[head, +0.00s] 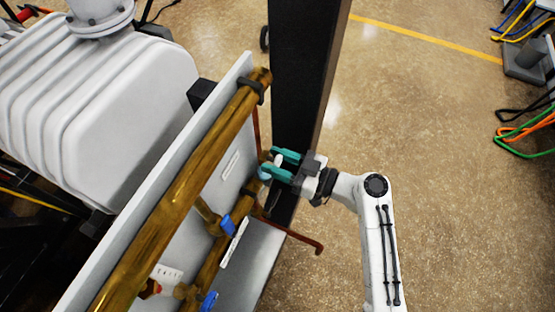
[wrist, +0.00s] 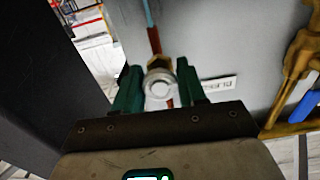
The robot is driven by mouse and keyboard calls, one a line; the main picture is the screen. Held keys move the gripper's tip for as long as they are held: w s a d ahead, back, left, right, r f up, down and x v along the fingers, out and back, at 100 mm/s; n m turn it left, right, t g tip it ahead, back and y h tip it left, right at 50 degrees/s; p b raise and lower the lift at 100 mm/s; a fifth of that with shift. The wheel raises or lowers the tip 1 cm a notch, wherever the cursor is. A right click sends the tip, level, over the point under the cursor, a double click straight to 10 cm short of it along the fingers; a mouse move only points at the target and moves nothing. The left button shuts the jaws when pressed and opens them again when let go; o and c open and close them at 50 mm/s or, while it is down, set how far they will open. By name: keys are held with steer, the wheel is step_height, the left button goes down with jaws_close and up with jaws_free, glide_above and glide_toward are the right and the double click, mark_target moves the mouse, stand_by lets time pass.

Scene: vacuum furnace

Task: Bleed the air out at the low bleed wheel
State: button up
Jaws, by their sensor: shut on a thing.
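The bleed wheel (wrist: 160,88) shows in the wrist view as a small pale grey round knob on a brass fitting (wrist: 158,62). My gripper (wrist: 160,80) has its green fingers on either side of the knob, shut on it. In the head view my gripper (head: 271,163) reaches in from the right to the panel's right edge. Little of the wheel shows between the fingers there. The wheel's rear and its stem are hidden.
A pale panel (head: 237,150) carries thick brass pipes (head: 185,180) and blue valve handles (head: 227,225). A dark post (head: 305,80) stands close behind my gripper. A copper pipe (head: 302,238) sticks out below. Open floor (head: 430,130) lies to the right.

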steer(key=m, duration=0.4)
steer(key=shift+b, duration=0.4)
steer(key=m, duration=0.5)
steer(key=shift+r+m+p, duration=0.1)
steer(key=shift+m+p, duration=0.25)
steer(key=shift+m, duration=0.05)
steer(key=m+p, duration=0.2)
steer(key=m, duration=0.4)
steer(key=shift+m+p, duration=1.05)
steer(key=shift+m, duration=0.85)
steer(key=o, duration=1)
steer(key=shift+o, duration=0.2)
steer(key=shift+s, duration=0.1)
